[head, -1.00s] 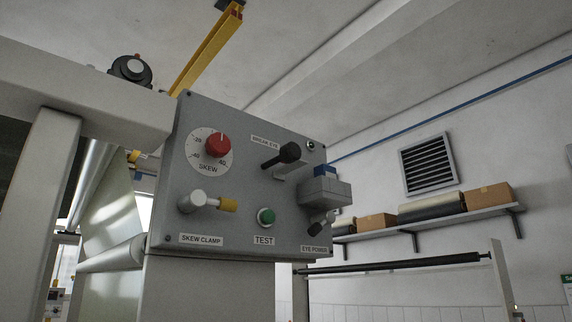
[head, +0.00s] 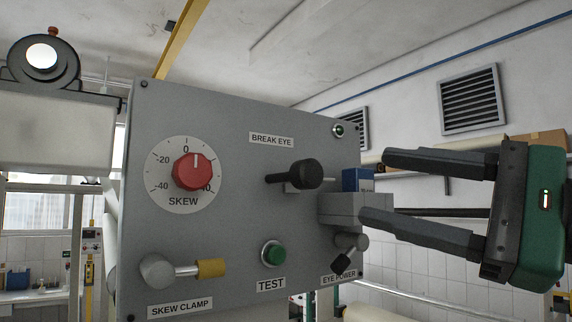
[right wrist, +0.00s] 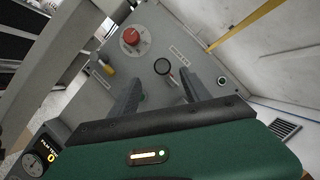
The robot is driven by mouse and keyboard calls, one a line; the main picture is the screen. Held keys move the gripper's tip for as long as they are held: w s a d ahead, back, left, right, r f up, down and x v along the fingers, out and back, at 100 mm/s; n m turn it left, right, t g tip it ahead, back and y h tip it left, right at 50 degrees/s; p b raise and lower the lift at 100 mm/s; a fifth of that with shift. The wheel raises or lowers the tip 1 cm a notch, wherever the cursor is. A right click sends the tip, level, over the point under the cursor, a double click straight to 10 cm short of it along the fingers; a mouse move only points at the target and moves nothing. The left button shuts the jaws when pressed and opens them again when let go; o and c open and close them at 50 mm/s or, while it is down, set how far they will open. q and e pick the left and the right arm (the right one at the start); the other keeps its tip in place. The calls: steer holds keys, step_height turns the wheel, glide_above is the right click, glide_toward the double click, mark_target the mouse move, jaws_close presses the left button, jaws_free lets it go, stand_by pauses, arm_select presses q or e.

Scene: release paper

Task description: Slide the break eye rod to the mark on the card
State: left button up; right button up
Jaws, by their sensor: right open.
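The break eye rod (head: 293,173) has a black knob and sticks out of the grey panel (head: 225,115) under the BREAK EYE label. It also shows in the right wrist view (right wrist: 162,66), just beyond and between my fingertips. My right gripper (head: 374,188) is open and empty, to the right of the rod and apart from it in the head view. Its fingers overlap the picture area near a grey block (head: 342,208) with a blue piece (head: 352,180) on top. I cannot make out the card or its mark. My left gripper is not in view.
Space in front of the panel looks free.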

steer(key=p, duration=0.3)
glide_toward(286, 174)
steer(key=shift+w+a+r, duration=0.3)
steer(key=shift+w+a, duration=0.2)
steer(key=shift+w, duration=0.05)
steer(key=shift+w+a+r, duration=0.3)
steer(key=shift+w+a, duration=0.25)
steer(key=a+p, duration=0.1)
steer(key=w+a+r+p, duration=0.1)
steer(key=a, duration=0.1)
steer(key=a+p, duration=0.1)
steer(key=a, duration=0.1)
steer(key=shift+w+r, duration=0.25)
steer(key=shift+w, duration=0.1)
steer(key=shift+w+a+f, duration=0.25)
steer(key=shift+w+a, duration=0.25)
steer(key=shift+w, duration=0.25)
steer(key=shift+d, duration=0.1)
steer(key=c, duration=0.5)
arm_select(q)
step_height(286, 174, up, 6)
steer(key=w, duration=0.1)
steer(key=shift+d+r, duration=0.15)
arm_select(e)
steer(key=shift+s+d, duration=0.15)
steer(key=shift+s, duration=0.05)
jaws_close()
